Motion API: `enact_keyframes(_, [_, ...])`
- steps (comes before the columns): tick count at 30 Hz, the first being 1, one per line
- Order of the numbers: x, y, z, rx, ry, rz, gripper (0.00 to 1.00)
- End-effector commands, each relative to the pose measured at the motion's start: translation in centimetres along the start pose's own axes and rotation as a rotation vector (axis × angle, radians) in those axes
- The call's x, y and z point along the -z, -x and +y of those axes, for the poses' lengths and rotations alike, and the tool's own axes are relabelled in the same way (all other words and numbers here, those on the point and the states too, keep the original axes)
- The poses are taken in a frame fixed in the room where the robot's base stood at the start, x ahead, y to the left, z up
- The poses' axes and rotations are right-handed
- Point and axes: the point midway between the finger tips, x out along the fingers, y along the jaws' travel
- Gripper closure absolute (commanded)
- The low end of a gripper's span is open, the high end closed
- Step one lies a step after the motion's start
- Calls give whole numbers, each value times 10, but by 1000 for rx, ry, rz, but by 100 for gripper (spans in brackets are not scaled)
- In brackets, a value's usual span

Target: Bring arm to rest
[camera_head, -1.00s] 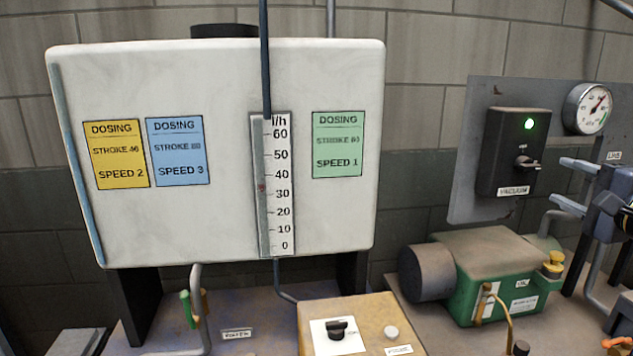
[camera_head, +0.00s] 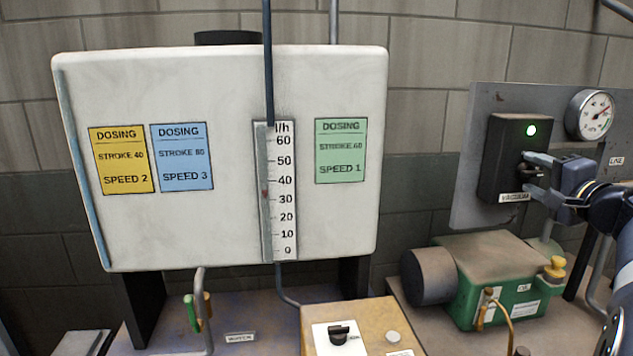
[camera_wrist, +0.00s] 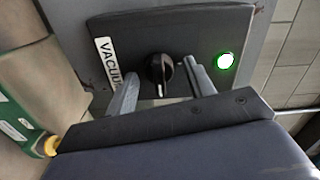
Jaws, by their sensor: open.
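My gripper (camera_head: 534,171) is at the right in the head view, in front of the dark vacuum switch box (camera_head: 512,140). Its two fingers are apart. In the wrist view my gripper (camera_wrist: 162,88) has one finger on each side of the black rotary knob (camera_wrist: 159,70), with visible room between; I cannot tell whether either finger touches it. The knob's white mark points toward the gripper in the wrist view. The vacuum switch box (camera_wrist: 190,35) has a lit green lamp (camera_wrist: 226,61), which also shows in the head view (camera_head: 530,131).
A round gauge (camera_head: 590,114) is mounted right of the switch box. A green pump (camera_head: 495,280) stands below. A white tank (camera_head: 220,90) with dosing labels fills the left, and a tan box (camera_head: 365,318) with a black knob stands in front.

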Motion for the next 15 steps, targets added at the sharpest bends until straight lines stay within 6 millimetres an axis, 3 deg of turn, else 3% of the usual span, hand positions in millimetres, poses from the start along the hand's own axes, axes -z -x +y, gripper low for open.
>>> enact_keyframes(15, [0,0,-2,0,415,0,49])
